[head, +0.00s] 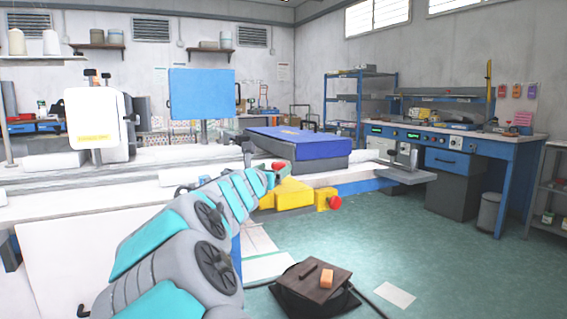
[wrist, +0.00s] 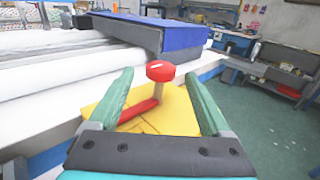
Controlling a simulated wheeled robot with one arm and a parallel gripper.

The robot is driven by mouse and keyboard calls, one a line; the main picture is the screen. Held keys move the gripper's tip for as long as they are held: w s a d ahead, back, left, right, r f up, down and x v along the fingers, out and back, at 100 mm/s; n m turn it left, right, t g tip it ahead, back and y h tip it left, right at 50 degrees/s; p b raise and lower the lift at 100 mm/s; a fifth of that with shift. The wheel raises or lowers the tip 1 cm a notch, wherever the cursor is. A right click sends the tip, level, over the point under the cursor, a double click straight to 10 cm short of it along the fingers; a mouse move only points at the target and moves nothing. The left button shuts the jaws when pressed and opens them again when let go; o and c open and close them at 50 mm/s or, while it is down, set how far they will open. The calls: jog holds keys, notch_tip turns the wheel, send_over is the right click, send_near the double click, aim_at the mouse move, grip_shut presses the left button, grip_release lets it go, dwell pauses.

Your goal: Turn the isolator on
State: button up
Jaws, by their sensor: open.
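The isolator is a yellow box (wrist: 172,112) with a red bar lying slantwise across its face. A red round-topped knob (wrist: 160,71) on a pale stem rises from it. In the head view the yellow box (head: 293,194) sits at the front edge of the white table, partly behind my arm, with the red knob (head: 279,166) above it. My gripper (wrist: 159,76) is open, and its two teal fingers point at the isolator. In the wrist view the knob shows between the fingertips, with a gap on each side. I cannot tell whether they surround it.
A smaller yellow box with a red button (head: 335,203) is just right of the isolator. A blue-topped block (head: 297,141) lies on the table behind it. A stool (head: 312,284) with a brown board and orange block stands on the floor.

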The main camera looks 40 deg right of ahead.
aim_at(282, 163)
jog(key=shift+x, duration=3.6)
jog(key=shift+s, duration=0.1)
jog(key=shift+c, duration=0.4)
grip_shut()
